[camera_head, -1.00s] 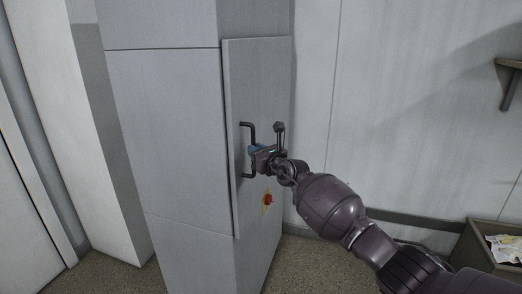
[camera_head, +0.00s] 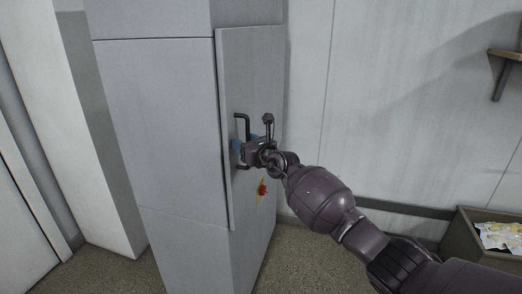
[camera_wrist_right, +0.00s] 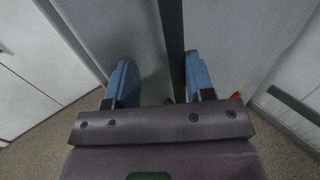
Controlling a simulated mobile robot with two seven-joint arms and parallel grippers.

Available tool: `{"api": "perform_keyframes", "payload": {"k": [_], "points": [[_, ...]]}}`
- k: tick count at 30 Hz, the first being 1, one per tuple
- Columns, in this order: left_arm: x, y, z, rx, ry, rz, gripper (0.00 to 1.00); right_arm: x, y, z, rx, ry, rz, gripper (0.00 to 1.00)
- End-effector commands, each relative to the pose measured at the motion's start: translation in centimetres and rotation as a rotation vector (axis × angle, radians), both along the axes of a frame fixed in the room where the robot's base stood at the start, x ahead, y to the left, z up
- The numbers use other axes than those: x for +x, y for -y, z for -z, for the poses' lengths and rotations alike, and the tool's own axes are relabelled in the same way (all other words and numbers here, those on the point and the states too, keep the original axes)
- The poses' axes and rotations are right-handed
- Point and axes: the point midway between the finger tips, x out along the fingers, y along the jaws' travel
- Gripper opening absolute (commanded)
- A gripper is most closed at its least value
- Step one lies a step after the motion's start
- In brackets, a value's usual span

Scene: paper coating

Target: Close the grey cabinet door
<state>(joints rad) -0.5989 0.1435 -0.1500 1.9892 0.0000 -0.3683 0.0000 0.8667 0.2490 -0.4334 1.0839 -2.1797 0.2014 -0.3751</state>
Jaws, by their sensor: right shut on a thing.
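The grey cabinet door (camera_head: 255,75) is a tall panel on the right-hand face of the grey cabinet (camera_head: 165,130). Its left edge stands slightly proud of the cabinet, so it looks a little ajar. A black bar handle (camera_head: 241,119) is upright near that edge. My right gripper (camera_head: 238,148) is at the handle's lower half and shut on it; the gripper partly hides the handle. In the wrist view the blue fingers of the right gripper (camera_wrist_right: 157,85) stand apart, with a dark vertical strip between them. My left gripper is not in view.
A red knob on a yellow plate (camera_head: 262,189) is below the handle. A box with papers (camera_head: 485,252) stands at the lower right, and a shelf (camera_head: 507,55) is on the right wall. The floor (camera_head: 100,276) in front looks clear.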

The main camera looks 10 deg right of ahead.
Motion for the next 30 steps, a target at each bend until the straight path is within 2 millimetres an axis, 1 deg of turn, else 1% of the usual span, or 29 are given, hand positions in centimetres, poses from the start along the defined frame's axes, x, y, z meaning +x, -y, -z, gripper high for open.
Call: {"api": "perform_keyframes", "payload": {"k": [1,4,8,15,18,24,30], "points": [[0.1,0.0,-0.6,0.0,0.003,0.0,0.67,-0.9,-0.4,0.0,0.001,-0.004,-0.011,0.4],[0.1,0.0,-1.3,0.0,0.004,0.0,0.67,-1.9,0.5,0.1,0.001,-0.006,-0.008,0.4],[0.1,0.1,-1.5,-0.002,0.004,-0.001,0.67,-3.4,1.6,0.3,0.003,-0.007,-0.008,0.4],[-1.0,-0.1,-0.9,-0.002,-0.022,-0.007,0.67,-6.0,4.0,0.3,0.002,-0.005,0.001,0.4],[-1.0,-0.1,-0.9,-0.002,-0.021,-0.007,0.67,-6.9,4.7,0.3,0.003,-0.004,0.001,0.4],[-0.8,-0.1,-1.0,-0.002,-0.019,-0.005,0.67,-7.9,5.6,0.3,0.002,-0.004,0.003,0.4],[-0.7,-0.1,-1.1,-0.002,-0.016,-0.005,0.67,-8.1,5.8,0.2,0.001,-0.004,0.004,0.4]]}}
